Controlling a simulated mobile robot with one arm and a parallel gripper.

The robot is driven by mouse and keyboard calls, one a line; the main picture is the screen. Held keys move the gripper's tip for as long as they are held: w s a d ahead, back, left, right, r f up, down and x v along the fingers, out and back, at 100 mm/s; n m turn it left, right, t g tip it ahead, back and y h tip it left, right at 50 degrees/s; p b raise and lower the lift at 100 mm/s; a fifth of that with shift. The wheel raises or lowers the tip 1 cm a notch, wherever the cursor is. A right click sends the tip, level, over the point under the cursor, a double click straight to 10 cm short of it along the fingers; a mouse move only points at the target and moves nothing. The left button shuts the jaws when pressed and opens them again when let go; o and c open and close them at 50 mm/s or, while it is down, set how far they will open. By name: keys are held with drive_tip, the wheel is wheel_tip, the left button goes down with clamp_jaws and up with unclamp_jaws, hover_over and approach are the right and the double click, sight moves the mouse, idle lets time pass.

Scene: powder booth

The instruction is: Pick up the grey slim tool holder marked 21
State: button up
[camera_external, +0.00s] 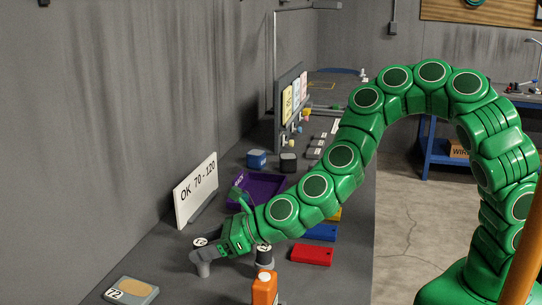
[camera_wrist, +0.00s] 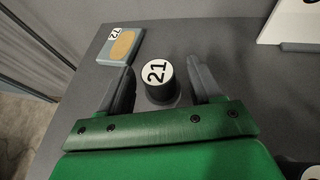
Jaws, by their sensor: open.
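The slim tool holder marked 21 (camera_wrist: 158,76) shows in the wrist view as an upright round post with a white disc on top. It stands between the two grey fingers of my gripper (camera_wrist: 163,72), with a gap visible on each side. My gripper is open, with nothing clamped. In the external view my gripper (camera_external: 207,252) is low over the bench at the left, and the holder's white disc (camera_external: 200,241) shows just at the fingers.
A flat grey block marked 72 (camera_external: 130,291) lies at the front left. A sign reading OK 70-120 (camera_external: 196,190) stands behind. A dark holder (camera_external: 264,256) and an orange item (camera_external: 265,287) stand close to the right. A purple tray (camera_external: 262,188), red block (camera_external: 312,254) and blue block (camera_external: 321,232) lie beyond.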

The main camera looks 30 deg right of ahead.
drive_tip(key=shift+x, duration=1.35)
drive_tip(key=shift+r, duration=0.1)
drive_tip(key=shift+c, duration=0.5)
clamp_jaws()
